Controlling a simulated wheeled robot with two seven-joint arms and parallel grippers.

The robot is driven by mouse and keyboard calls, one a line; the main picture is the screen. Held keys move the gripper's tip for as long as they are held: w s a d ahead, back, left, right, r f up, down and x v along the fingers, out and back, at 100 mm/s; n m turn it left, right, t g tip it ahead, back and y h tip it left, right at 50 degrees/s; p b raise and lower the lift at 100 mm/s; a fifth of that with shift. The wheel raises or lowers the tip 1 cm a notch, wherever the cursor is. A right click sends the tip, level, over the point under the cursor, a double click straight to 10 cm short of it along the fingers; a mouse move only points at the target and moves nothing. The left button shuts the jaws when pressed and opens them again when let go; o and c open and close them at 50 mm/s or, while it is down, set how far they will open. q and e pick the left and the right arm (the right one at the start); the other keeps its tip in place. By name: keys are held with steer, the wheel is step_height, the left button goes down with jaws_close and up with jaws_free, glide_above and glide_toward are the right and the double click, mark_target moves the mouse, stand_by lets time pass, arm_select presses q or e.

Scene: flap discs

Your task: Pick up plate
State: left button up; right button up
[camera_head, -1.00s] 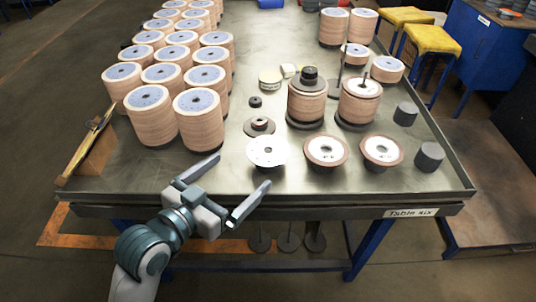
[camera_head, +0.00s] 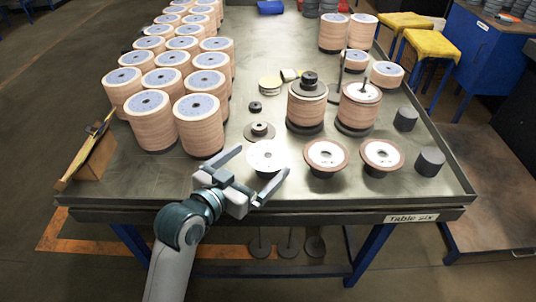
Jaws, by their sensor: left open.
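A round white plate (camera_head: 267,155) with a small centre hole sits near the front edge of the metal table. My left gripper (camera_head: 263,173) is open, with one finger to the left of the plate and the other at its front right. I cannot tell whether either finger touches it. Two similar discs with brown rims, one in the middle (camera_head: 326,155) and one to the right (camera_head: 382,154), stand in the same row. My right gripper is not in view.
Tall stacks of flap discs (camera_head: 200,125) fill the table's left side. Two stacks on dark bases (camera_head: 306,108) stand behind the row. Dark cylinders (camera_head: 430,161) are at the right edge. A small dark flanged part (camera_head: 259,131) lies just behind the plate.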

mark_target(270, 153)
arm_select(q)
steer(key=shift+p+x, duration=0.4)
steer(key=shift+x, duration=2.25)
steer(key=shift+s+f, duration=0.1)
steer(key=shift+f, duration=0.05)
steer(key=c, duration=1)
